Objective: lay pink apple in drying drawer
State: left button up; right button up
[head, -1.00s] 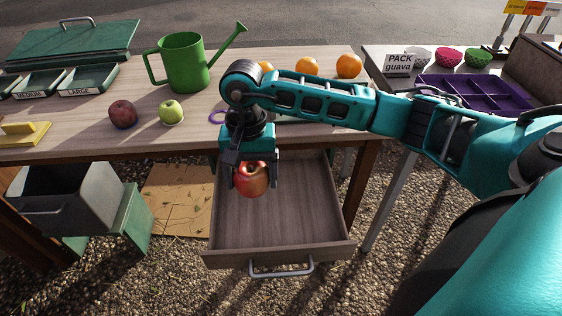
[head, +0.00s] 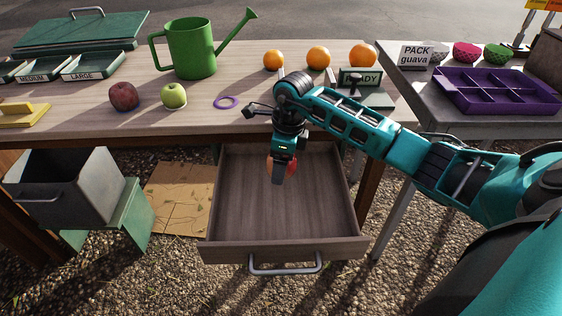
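The pink apple (head: 293,163) is red and pink, and sits between the fingers of my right gripper (head: 280,174). The gripper is shut on it and partly hides it. Both are over the rear middle of the open wooden drawer (head: 330,205) under the table. The drawer's visible floor is bare. I cannot tell whether the apple touches the drawer. My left gripper is not in view.
A dark red apple (head: 124,96), a green apple (head: 174,95), a purple ring (head: 227,102) and a green watering can (head: 193,50) stand on the tabletop (head: 200,117). Several oranges (head: 318,57) lie at the back. A purple tray (head: 490,97) is at right.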

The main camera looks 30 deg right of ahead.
jog(key=b, duration=0.4)
send_over(279, 195)
jog(key=f, duration=0.5)
jog(key=shift+s+d, duration=0.15)
jog(key=shift+d, duration=0.15)
jog(key=shift+f+b, duration=0.3)
jog(key=shift+f, duration=0.45)
jog(key=shift+f+b, duration=0.75)
jog(key=shift+f, duration=0.25)
dwell(0.5)
jog(key=o, duration=1.1)
